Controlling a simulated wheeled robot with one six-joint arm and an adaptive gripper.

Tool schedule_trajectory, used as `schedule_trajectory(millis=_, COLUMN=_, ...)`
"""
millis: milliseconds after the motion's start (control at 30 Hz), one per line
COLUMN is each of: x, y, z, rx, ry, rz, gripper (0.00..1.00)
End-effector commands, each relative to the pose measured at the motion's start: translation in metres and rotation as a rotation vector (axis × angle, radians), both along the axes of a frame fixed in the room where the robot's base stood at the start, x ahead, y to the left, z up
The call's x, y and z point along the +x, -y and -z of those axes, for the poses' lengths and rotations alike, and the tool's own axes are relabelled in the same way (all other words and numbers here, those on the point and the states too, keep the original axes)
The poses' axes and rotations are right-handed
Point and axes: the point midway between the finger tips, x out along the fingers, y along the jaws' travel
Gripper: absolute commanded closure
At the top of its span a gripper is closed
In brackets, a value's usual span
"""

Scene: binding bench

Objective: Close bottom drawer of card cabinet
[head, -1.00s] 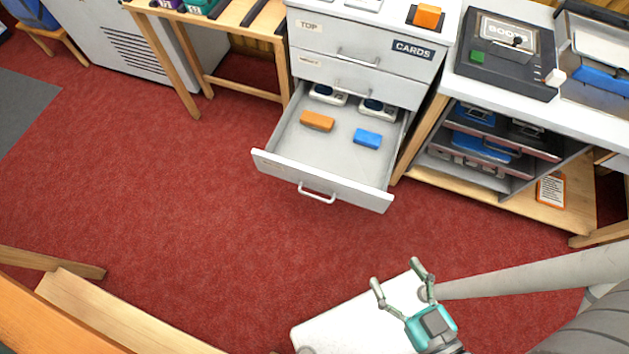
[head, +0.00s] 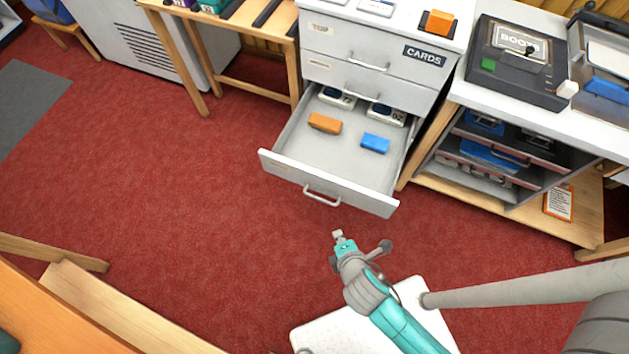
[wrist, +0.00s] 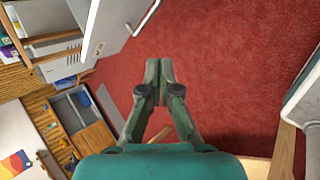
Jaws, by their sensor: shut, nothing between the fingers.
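The card cabinet (head: 345,42) is white, with a "CARDS" label. Its bottom drawer (head: 283,167) is pulled far out, and the drawers above are shut. An orange block (head: 325,123) and a blue block (head: 375,143) lie in the open drawer, with two white-and-dark items at its back. The drawer's front has a bar handle (head: 322,195). My gripper (head: 338,234) is shut and empty, in front of the drawer and apart from it in the head view. Its closed fingers (wrist: 159,70) show in the wrist view, with a pale panel at upper left, probably the drawer front.
A bench with a dark machine (head: 518,62) and shelves stands right of the cabinet. A wooden table (head: 225,20) stands to its left. A wooden piece of furniture (head: 110,310) is at lower left. Red carpet (head: 180,200) is clear around the drawer's left and front.

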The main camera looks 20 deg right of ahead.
Motion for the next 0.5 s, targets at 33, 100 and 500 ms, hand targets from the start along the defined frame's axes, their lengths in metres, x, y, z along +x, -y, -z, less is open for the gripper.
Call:
schedule_trajectory(millis=33, x=0.016, y=-0.007, z=0.002, rx=-0.076, ry=-0.019, rz=-0.044, gripper=1.0)
schedule_trajectory(millis=100, x=0.033, y=-0.012, z=0.005, rx=-0.194, ry=-0.061, rz=-0.103, gripper=1.0)
schedule_trajectory(millis=500, x=0.106, y=-0.061, z=-0.023, rx=-0.738, ry=-0.321, rz=-0.351, gripper=1.0)
